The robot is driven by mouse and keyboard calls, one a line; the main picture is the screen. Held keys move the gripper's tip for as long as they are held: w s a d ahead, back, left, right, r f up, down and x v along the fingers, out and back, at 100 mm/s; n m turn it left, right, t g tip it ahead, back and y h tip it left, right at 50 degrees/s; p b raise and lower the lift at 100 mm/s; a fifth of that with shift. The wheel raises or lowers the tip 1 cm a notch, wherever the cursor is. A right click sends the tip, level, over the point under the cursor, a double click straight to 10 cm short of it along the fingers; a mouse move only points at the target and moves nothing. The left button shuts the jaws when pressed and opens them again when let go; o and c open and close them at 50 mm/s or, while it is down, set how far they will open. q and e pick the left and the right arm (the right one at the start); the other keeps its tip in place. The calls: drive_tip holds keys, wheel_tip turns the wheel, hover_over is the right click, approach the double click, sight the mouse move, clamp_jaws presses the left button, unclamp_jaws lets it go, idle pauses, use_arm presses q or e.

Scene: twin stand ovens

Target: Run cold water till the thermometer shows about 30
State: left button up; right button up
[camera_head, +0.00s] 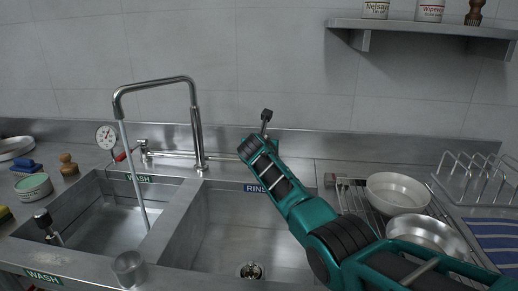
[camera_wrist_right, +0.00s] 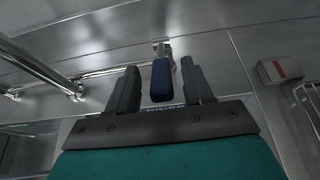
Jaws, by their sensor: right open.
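A tall chrome tap (camera_head: 196,120) stands behind the sink. A stream of water (camera_head: 134,175) falls from its spout into the left basin, labelled WASH (camera_head: 105,215). A round white dial thermometer (camera_head: 106,136) is beside the spout; its reading is too small to tell. A red lever (camera_head: 120,157) is just below it. In the right wrist view a blue lever (camera_wrist_right: 161,88) stands between the fingers of my open right gripper (camera_wrist_right: 159,68), with gaps on both sides. In the head view my right arm hides the blue lever. My left gripper is not in view.
The right basin, labelled RINSE (camera_head: 225,235), lies below my right arm. A steel cup (camera_head: 129,268) stands at the front. A wall shelf (camera_head: 430,27) is above.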

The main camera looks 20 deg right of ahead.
drive_tip(key=p+v, duration=0.1)
drive_tip(key=v, duration=0.9)
drive_tip(key=shift+s, duration=0.3)
drive_tip(key=shift+a+r, duration=0.1)
drive_tip(key=shift+r, duration=0.05)
idle(6.5)
